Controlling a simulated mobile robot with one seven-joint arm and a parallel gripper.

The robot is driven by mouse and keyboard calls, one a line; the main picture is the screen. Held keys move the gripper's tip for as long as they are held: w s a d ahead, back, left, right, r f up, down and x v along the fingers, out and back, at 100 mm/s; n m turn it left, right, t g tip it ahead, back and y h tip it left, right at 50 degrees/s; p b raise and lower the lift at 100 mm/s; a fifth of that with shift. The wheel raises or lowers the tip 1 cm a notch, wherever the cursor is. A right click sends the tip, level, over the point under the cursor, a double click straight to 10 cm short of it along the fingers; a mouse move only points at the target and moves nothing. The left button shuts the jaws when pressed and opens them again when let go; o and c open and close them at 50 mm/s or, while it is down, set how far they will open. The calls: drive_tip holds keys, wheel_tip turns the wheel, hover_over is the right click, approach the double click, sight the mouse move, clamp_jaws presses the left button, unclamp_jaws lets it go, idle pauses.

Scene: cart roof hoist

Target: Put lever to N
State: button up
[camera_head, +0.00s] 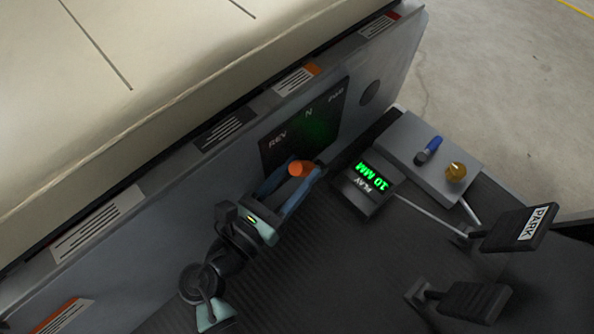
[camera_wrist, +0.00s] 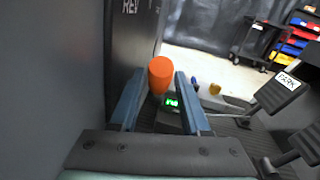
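The lever's orange knob (camera_head: 300,168) stands in front of a dark panel (camera_head: 325,135) marked REV, N and a third label that looks like FWD. A faint green glow shows on the panel near N. Which position the lever is in, I cannot tell for sure. My gripper (camera_head: 291,180) is open, its two blue fingers on either side of the knob. In the wrist view the orange knob (camera_wrist: 160,75) lies between the fingertips, with small gaps on both sides. The lever's shaft is mostly hidden.
A display box (camera_head: 368,190) reading PLAY 10 MM sits right of the lever. Beyond it is a grey ledge (camera_head: 410,145) with a blue-handled item (camera_head: 430,149) and a brass knob (camera_head: 456,172). A PARK pedal (camera_head: 515,230) and another pedal (camera_head: 475,301) are at lower right.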

clamp_jaws()
drive_tip(key=shift+f, duration=0.1)
idle(1.1)
